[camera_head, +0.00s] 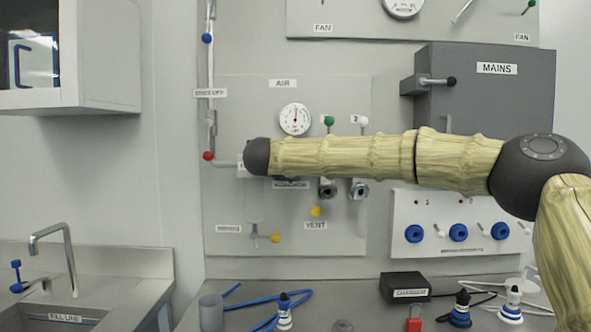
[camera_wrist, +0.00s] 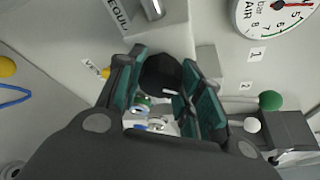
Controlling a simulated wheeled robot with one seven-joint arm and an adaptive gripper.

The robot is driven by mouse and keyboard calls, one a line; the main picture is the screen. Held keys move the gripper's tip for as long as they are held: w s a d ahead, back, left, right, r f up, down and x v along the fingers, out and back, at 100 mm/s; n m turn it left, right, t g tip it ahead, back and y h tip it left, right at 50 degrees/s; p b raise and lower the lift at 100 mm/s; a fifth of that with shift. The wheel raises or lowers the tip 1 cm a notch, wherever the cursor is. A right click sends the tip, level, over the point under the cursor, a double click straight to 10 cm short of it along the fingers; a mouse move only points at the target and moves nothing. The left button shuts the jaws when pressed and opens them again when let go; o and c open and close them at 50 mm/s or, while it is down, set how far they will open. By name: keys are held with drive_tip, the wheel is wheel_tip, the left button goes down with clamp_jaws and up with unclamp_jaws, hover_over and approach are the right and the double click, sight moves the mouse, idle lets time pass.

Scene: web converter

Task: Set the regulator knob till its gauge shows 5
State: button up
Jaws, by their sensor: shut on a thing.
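The black regulator knob (camera_wrist: 160,70) sits between the green-padded fingers of my gripper (camera_wrist: 161,84) in the wrist view. The fingers are shut on its sides. In the head view the knob and fingers are hidden behind my arm, above the partly covered regulator label (camera_head: 291,184). The round white AIR gauge (camera_head: 295,119) is on the panel above my arm, with its red needle pointing about straight up. The gauge (camera_wrist: 272,14) is cut off in the wrist view; its red needle lies near the 5, but the exact reading is too small to tell.
Green valve handle (camera_head: 329,121) and white valve handle (camera_head: 362,121) stand right of the gauge, close above my arm. A yellow vent knob (camera_head: 316,211) is below. The grey MAINS box (camera_head: 480,95) juts out at the right. Blue hose (camera_head: 290,298) lies on the counter.

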drive_tip(key=o, duration=1)
drive_tip(key=shift+o, duration=0.2)
drive_tip(key=v, duration=1.2)
drive_tip(key=shift+d, duration=0.15)
